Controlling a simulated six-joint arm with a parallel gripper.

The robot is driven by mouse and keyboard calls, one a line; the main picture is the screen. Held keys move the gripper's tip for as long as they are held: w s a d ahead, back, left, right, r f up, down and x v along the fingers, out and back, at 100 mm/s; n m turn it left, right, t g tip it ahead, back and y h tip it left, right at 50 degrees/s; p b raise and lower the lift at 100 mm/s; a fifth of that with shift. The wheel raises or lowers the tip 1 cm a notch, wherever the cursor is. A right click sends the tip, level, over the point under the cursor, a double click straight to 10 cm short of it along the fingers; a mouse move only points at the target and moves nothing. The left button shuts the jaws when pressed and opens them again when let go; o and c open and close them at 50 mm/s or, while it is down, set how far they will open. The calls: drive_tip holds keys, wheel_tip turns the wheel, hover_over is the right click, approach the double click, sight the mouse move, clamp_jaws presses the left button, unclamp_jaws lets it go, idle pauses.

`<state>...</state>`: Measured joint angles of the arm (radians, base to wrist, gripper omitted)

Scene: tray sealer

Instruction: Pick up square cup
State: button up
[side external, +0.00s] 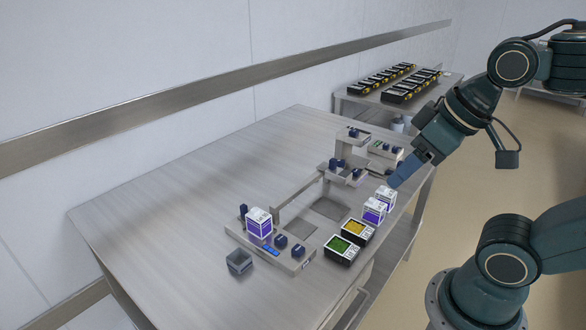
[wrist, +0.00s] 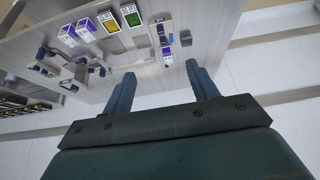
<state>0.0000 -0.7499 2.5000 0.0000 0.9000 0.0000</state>
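The square cup (side external: 239,262) is small, grey and open-topped. It stands upright on the metal table, just outside the left end of the fixture in the side view. In the wrist view it shows as a small dark square (wrist: 186,38) near the top, right of centre. My gripper (side external: 398,178) is above the table's right side, well apart from the cup. In the wrist view my gripper (wrist: 162,80) has its two blue fingers wide apart with nothing between them.
A purple-and-white carton (side external: 259,223) stands on the fixture (side external: 298,263) near the cup. Two more cartons (side external: 374,211), a yellow-topped tray (side external: 357,232) and a green-topped tray (side external: 342,249) line the right edge. The table's left part is clear. Black trays (side external: 405,90) fill the table behind.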

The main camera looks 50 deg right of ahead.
drive_tip(key=shift+o, duration=1.1)
drive_tip(key=w+a+f+n+g+y, duration=0.15)
drive_tip(key=w+n, duration=0.35)
drive_tip(key=w, duration=0.5)
drive_tip(key=w+a+f+n+g+y, duration=0.15)
drive_tip(key=w+n, duration=0.35)
drive_tip(key=w, duration=0.6)
drive_tip(key=w+a+f+n+g, duration=0.1)
drive_tip(key=w+f+n, duration=0.3)
drive_tip(key=f, duration=0.6)
drive_tip(key=w+f+n+g+y, duration=0.1)
drive_tip(key=w+f+n, duration=0.3)
drive_tip(key=w+f, duration=0.4)
wheel_tip(320, 180, down, 2)
drive_tip(key=shift+w+a+f+g+y, duration=0.1)
drive_tip(key=shift+w+a+g+y, duration=0.2)
drive_tip(key=shift+a, duration=0.1)
drive_tip(key=shift+f, duration=0.1)
